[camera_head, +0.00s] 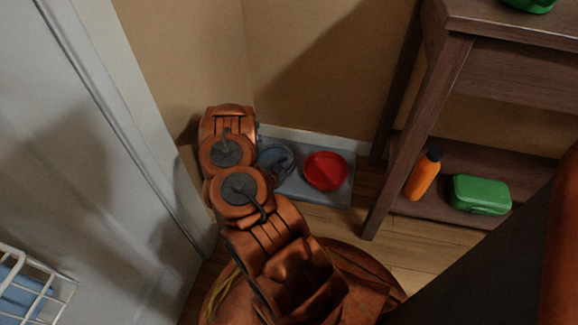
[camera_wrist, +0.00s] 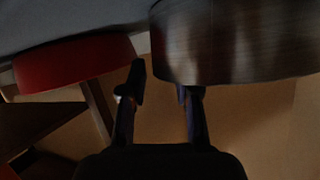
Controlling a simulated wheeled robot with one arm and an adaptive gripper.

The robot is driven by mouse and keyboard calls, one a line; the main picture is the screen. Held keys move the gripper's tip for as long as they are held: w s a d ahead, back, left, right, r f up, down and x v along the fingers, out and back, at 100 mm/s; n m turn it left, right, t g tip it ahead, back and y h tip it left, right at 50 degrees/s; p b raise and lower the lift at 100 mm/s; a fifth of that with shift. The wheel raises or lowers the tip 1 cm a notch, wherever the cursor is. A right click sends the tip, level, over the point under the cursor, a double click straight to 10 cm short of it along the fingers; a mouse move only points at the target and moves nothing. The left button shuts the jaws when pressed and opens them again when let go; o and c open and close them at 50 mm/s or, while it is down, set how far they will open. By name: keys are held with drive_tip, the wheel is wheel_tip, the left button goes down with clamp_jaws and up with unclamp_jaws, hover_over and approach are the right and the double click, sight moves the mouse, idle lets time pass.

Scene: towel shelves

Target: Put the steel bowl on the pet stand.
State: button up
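The steel bowl (camera_wrist: 235,45) fills the upper right of the wrist view. In the head view a grey-blue round bowl (camera_head: 273,158), partly hidden by my arm, appears to be it, over the left part of the low grey-blue pet stand (camera_head: 320,198). My gripper (camera_wrist: 163,83) is open at the bowl's rim. Its left finger is outside the bowl, with a gap to the wall. Its right fingertip is hidden behind the rim. I cannot tell whether the bowl rests on the stand. My arm mostly hides the gripper in the head view.
A red bowl (camera_head: 325,171) sits on the stand, right of the steel bowl. A dark wooden shelf unit (camera_head: 415,125) stands to the right, holding an orange bottle (camera_head: 423,175) and a green box (camera_head: 480,195). A pale door or panel (camera_head: 110,150) and a white wire basket (camera_head: 40,275) are left.

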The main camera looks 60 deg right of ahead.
drive_tip(key=p+v, duration=0.3)
drive_tip(key=v, duration=0.8)
idle(0.4)
